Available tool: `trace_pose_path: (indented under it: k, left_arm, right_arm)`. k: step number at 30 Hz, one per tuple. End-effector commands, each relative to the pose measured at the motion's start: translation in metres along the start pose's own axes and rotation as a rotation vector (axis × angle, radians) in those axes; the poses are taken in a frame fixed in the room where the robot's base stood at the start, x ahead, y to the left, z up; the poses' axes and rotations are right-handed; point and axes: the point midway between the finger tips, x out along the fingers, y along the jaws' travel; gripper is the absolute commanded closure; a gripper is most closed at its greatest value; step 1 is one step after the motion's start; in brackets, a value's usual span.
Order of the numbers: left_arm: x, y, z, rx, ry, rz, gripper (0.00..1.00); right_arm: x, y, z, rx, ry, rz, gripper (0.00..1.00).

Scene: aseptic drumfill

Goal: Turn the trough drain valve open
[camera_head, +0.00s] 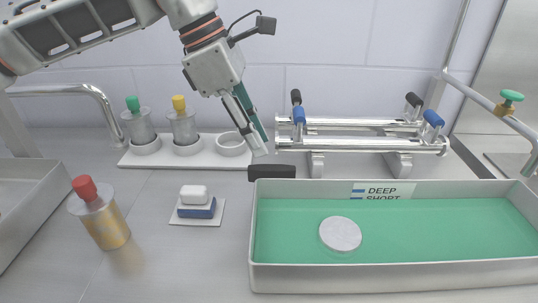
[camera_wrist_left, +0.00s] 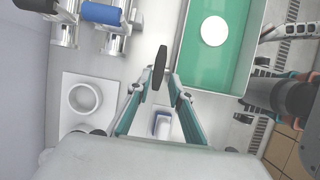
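The trough (camera_head: 256,240) is a grey metal tray with green liquid inside. A black bar-shaped handle (camera_head: 271,172), which I take for the drain valve's handle, sits at the trough's back left corner, lying crosswise. My left gripper (camera_head: 261,151) points down just above and behind it in the head view. In the left wrist view the handle (camera_wrist_left: 159,64) shows edge-on between the fingertips of the left gripper (camera_wrist_left: 160,74), with a small gap visible. The fingers look open; contact is not clear. The valve body under the handle is hidden.
A white disc (camera_head: 340,233) lies in the trough. A pipe rack with black and blue handles (camera_head: 375,147) stands behind it. At the left are a white holder (camera_head: 232,146) with capped bottles, a red-capped bottle (camera_head: 104,219) and a small block on a pad (camera_head: 196,201).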

Motion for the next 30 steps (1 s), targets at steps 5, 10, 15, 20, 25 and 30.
trace_pose_path:
  k: [5,10,15,20,25,30]
  left_arm:
    - [0.036,0.000,-0.003,-0.003,0.000,-0.012,0.79]
    - [0.054,0.000,-0.002,-0.002,0.000,-0.007,0.79]
    - [0.061,0.000,-0.001,-0.002,0.000,-0.005,0.79]
    - [0.060,-0.001,-0.001,-0.002,0.000,-0.003,0.79]
    - [0.060,-0.001,-0.001,-0.002,0.000,-0.004,1.00]
    - [0.060,-0.001,-0.001,-0.002,0.000,-0.004,1.00]
  right_arm:
    - [0.000,-0.006,0.009,0.005,-0.014,-0.011,0.60]
    - [0.001,-0.004,-0.001,0.004,0.005,-0.009,0.60]
    - [0.002,-0.002,-0.006,0.003,0.015,-0.008,0.60]
    - [0.002,-0.002,-0.008,0.002,0.018,-0.008,0.60]
    - [0.002,-0.002,-0.007,0.001,0.018,-0.008,0.60]
    - [0.002,-0.003,-0.005,0.001,0.014,-0.009,0.60]
